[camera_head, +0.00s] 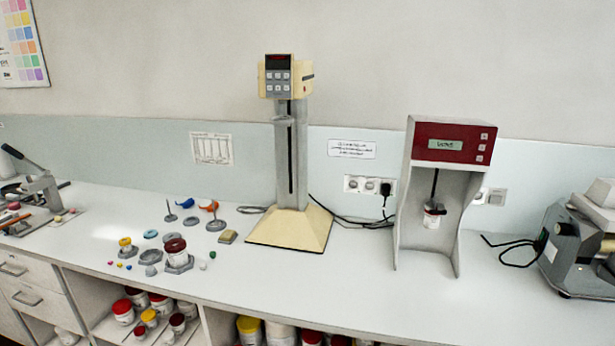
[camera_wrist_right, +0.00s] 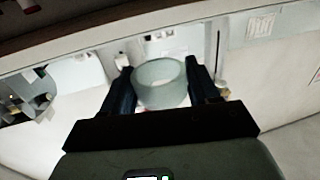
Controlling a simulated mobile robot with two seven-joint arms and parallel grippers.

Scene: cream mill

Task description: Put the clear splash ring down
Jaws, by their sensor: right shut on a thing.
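The clear splash ring (camera_wrist_right: 160,90) is a pale, translucent, round band in the right wrist view. It sits between the two dark fingers of my right gripper (camera_wrist_right: 159,68), which is shut on it. What lies directly beneath the ring is hidden by the ring and the gripper body. Neither gripper shows in the head view, and I cannot make out the ring there. My left gripper is in no view.
A cream-based mill stand (camera_head: 291,226) rises mid-counter. A red-topped machine (camera_head: 452,142) stands right of it, with a cable between. Small jars, lids and discs, including a dark-red-lidded jar (camera_head: 176,252), cluster at left. The counter (camera_head: 350,270) is clear in front of both machines.

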